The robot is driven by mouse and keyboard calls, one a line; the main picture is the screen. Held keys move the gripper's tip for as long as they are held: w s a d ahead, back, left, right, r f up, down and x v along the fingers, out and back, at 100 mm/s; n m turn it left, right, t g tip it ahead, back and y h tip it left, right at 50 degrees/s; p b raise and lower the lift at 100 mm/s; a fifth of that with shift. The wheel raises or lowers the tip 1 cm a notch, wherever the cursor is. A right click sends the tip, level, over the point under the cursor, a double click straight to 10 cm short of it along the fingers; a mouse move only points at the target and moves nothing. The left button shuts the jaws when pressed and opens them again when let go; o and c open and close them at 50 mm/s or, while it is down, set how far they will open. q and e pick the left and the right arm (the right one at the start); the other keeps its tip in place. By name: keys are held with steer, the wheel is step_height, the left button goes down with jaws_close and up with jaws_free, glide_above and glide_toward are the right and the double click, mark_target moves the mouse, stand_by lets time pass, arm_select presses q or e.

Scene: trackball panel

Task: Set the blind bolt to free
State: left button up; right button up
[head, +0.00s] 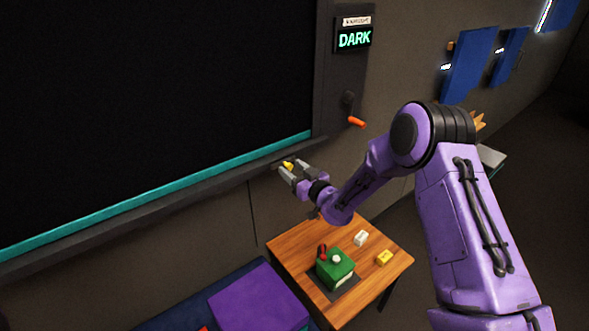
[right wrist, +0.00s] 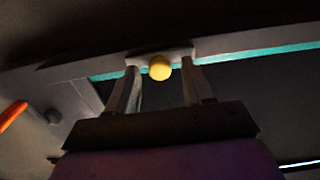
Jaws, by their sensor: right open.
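The yellow knob (right wrist: 160,68) also shows in the right wrist view, round and between the fingertips. My right gripper (head: 290,172) is open, with one finger on each side of the knob. In the right wrist view my right gripper (right wrist: 161,80) has a gap between each finger and the knob. The dark blind (head: 150,100) fills the window, its teal bottom bar (head: 160,193) along the sill. My left gripper is not in view.
A display reading DARK (head: 354,39) and a crank with an orange handle (head: 356,121) are on the frame at right. Below, a wooden table (head: 290,255) holds a green box (head: 335,272) and small white and yellow blocks. A purple box (head: 258,300) stands left of it.

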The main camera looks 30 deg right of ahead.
mark_target(296, 157)
steer(key=shift+c, duration=0.3)
jaws_close()
steer(key=d, duration=0.2)
steer(key=d+b, duration=0.1)
steer(key=d, duration=0.1)
steer(key=shift+w+d, duration=0.1)
steer(key=shift+w, duration=0.2)
steer(key=shift+c, duration=1.8)
jaws_free()
steer(key=o, duration=0.4)
steer(key=shift+d, duration=0.15)
